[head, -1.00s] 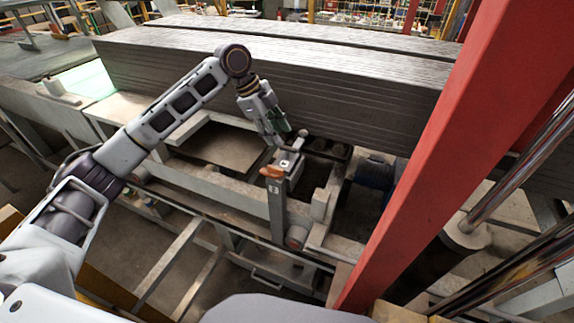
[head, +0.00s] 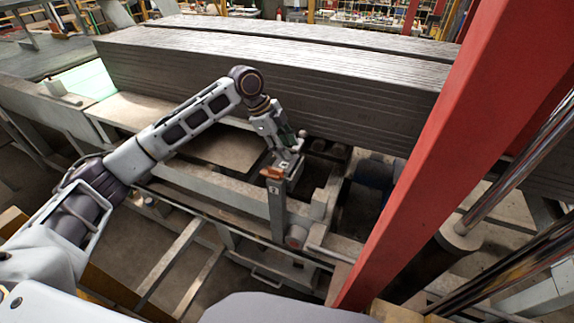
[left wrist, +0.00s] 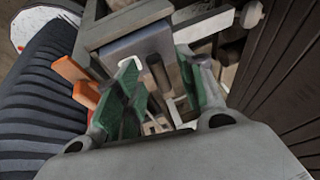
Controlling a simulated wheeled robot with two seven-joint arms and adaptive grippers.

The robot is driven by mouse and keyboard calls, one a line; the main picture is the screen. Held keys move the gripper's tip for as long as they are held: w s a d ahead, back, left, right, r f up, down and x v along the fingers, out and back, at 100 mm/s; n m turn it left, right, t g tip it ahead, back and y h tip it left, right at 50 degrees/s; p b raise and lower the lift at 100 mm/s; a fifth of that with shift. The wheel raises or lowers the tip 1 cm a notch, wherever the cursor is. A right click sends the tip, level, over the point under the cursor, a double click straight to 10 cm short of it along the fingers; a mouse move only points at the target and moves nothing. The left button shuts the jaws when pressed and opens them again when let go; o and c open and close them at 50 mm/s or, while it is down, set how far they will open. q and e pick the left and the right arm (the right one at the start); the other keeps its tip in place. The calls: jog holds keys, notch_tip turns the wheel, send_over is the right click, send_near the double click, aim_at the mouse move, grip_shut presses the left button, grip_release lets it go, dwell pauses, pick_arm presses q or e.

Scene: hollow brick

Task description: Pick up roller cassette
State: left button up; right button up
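The roller cassette appears to be the grey metal unit with an orange part (head: 273,173) on top of an upright grey post. In the left wrist view its grey top (left wrist: 140,42) has a pale slot, and orange pieces (left wrist: 85,92) stick out to the left. My left gripper (head: 289,152) is low over this unit, pointing down. In the left wrist view the green-padded fingers of the left gripper (left wrist: 158,65) are apart, with part of the grey unit between or just beyond them. Contact cannot be told. My right gripper is not in view.
A long stack of grey slabs (head: 280,80) stands just behind the left gripper. A thick red beam (head: 450,140) slants down on the right. Grey machine frame rails (head: 215,190) lie around the post. A shiny cylinder (head: 525,150) stands at the far right.

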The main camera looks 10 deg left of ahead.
pick_arm(q)
jog(key=shift+d+f, duration=0.1)
jog(key=shift+f, duration=0.25)
grip_shut()
dwell(0.3)
